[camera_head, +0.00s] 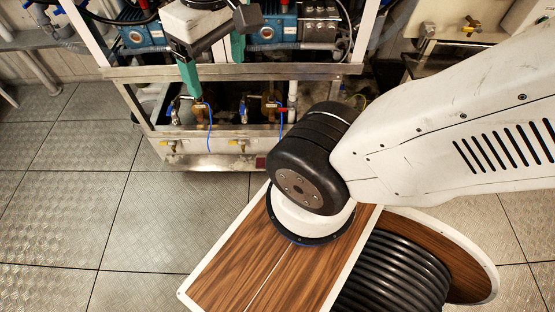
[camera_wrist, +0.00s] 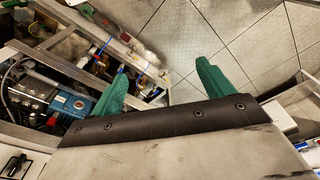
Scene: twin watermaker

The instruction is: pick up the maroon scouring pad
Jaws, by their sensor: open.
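A small dark red patch (camera_head: 260,162) shows at the foot of the metal frame in the head view, too small to identify. My gripper (camera_head: 215,76) is in front of the machine frame at the top of the head view. Its two green fingers are spread apart, with nothing seen between them. In the wrist view my gripper (camera_wrist: 162,72) is open, with floor and the edge of the machine beyond the fingers.
A metal machine frame (camera_head: 235,72) holds blue pumps (camera_head: 145,35), pipes and valves with blue handles. Grey tiled floor (camera_head: 75,215) is clear at the left of the head view. In the wrist view, pipes and a blue motor (camera_wrist: 80,106) lie left of the fingers.

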